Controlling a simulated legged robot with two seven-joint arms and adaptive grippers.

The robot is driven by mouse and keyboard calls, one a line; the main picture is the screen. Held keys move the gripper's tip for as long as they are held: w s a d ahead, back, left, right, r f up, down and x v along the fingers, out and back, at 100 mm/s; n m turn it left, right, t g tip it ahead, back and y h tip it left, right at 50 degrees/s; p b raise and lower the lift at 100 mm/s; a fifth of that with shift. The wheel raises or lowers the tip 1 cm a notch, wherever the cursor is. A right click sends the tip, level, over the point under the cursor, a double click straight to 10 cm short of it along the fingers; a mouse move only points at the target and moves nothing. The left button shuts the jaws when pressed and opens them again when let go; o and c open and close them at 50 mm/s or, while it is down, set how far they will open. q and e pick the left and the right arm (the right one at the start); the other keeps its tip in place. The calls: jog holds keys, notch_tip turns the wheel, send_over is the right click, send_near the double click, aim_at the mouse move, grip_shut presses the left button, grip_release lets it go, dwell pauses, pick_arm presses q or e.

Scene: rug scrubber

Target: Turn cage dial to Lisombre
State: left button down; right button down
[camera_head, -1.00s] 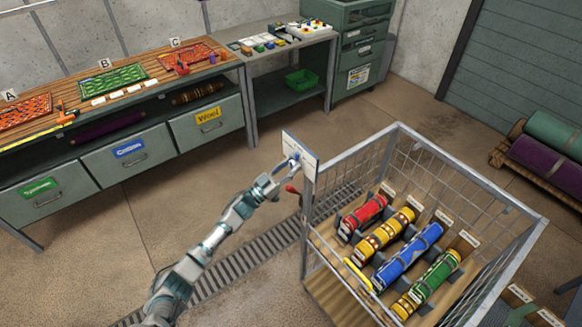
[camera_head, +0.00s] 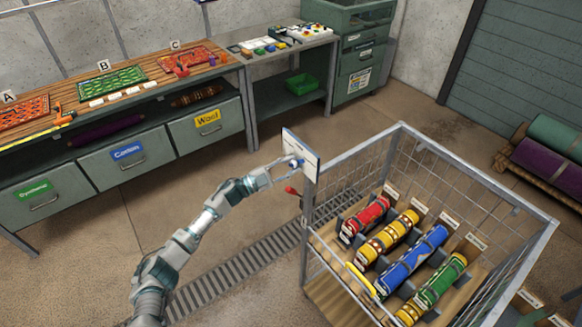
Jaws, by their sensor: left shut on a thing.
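The wire cage (camera_head: 350,141) stands at centre right with rolled rugs inside. A white panel (camera_head: 303,146) is fixed at its near left corner post and carries a small blue dial (camera_head: 294,163). My left gripper (camera_head: 288,165) reaches in from the left and is shut on the dial. The dial's lettering is too small to read, so I cannot tell which name it points to. A red-handled lever (camera_head: 292,190) sits just below the panel on the cage post. My right gripper is not in view.
Inside the cage lie red (camera_head: 366,217), yellow (camera_head: 388,238), blue (camera_head: 414,261) and green (camera_head: 441,279) rolls. A workbench (camera_head: 110,95) with rug samples and drawers runs along the back left. A floor grate (camera_head: 235,272) passes under my left arm. More rolls (camera_head: 548,163) lie on a pallet at right.

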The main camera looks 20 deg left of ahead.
pick_arm(q)
jog(key=shift+f+m+g, duration=0.35)
jog(key=shift+m+g, duration=0.05)
jog(key=shift+m, duration=0.2)
jog(key=c, duration=0.8)
grip_release()
jog(key=shift+s, duration=0.1)
jog(key=shift+a+r, duration=0.2)
jog(key=shift+a, duration=0.1)
jog(key=v, duration=1.2)
jog(key=shift+f, duration=0.2)
